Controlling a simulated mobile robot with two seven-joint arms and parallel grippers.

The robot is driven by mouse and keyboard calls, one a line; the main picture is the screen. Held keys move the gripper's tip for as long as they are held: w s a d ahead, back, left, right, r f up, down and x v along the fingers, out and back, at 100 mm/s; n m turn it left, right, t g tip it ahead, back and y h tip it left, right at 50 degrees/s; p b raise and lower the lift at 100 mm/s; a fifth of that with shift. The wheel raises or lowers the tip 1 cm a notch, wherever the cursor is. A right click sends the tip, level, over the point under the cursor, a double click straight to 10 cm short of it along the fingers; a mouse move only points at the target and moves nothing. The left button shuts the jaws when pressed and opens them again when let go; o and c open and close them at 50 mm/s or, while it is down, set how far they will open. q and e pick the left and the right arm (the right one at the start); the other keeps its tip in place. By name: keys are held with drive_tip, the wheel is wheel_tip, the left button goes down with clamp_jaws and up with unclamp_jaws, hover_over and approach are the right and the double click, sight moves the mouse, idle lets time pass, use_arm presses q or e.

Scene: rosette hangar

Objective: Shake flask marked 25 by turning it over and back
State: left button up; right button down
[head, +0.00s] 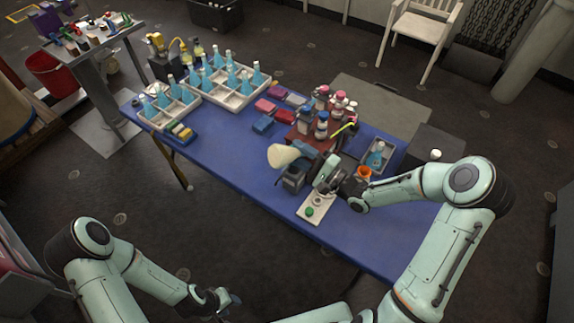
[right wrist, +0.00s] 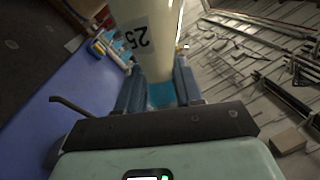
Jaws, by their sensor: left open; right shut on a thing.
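The flask marked 25 (right wrist: 140,38) fills the top of the right wrist view, its printed 25 appearing upside down. My right gripper (right wrist: 160,88) is shut on it, with a blue finger on each side and blue liquid showing between them. In the head view the flask (head: 282,156) is a pale cone lying tilted in the air, its wide end to the left. My right gripper (head: 308,155) is at its narrow end, above the blue table (head: 235,128). The mouth is hidden. My left gripper (head: 225,300) is open and empty, low in front of the table.
A white plate with a green button (head: 310,211) lies below my right gripper. Bottles in a red rack (head: 297,135), an orange cup (head: 364,172) and a tray with a blue flask (head: 391,160) stand close by. White crates of blue flasks (head: 252,99) stand at the left.

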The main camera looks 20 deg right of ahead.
drive_tip(key=shift+s+r, duration=0.1)
drive_tip(key=shift+s, duration=0.15)
